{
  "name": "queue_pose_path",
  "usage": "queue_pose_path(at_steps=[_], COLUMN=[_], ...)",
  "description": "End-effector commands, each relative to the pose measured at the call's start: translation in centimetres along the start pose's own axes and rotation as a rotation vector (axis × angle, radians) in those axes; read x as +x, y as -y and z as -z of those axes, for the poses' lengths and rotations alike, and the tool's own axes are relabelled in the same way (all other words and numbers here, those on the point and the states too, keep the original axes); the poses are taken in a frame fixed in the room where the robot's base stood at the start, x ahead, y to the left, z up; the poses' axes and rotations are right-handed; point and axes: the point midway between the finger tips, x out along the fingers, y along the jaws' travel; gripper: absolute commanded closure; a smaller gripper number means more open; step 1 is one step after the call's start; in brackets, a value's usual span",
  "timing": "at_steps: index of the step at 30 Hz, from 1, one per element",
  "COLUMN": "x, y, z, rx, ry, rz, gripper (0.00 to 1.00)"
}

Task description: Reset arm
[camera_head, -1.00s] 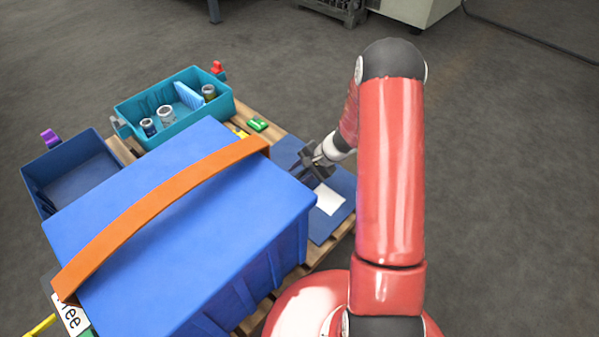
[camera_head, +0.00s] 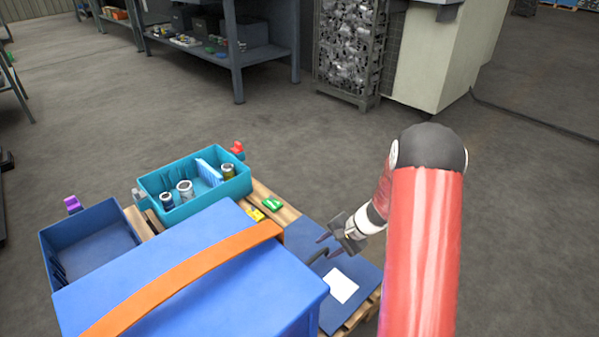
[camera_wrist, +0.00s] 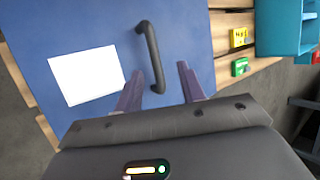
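My gripper (camera_head: 334,235) is at the end of my red arm, above the blue panel (camera_head: 300,236) that lies on the wooden pallet. A white sheet (camera_wrist: 86,75) lies on the panel to the left of the handle.
A large blue box (camera_head: 215,290) with an orange strap stands beside the panel. A teal bin (camera_head: 178,212) holds jars and a blue item. An empty blue bin (camera_head: 90,252) stands at left. Small green (camera_head: 273,204) and yellow (camera_head: 254,214) pieces lie on the pallet. Open floor surrounds it.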

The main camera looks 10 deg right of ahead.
Motion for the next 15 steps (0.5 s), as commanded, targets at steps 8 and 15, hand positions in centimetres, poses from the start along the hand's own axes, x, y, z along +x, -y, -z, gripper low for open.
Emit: queue_pose_path(at_steps=[8, 15], x=[-4.0, -13.2], y=[3.0, 7.7], z=[-3.0, -11.2], rx=[-0.101, -0.345], ry=[-0.012, -0.057], rz=[-0.026, -0.114], gripper=[0.60, 0.60])
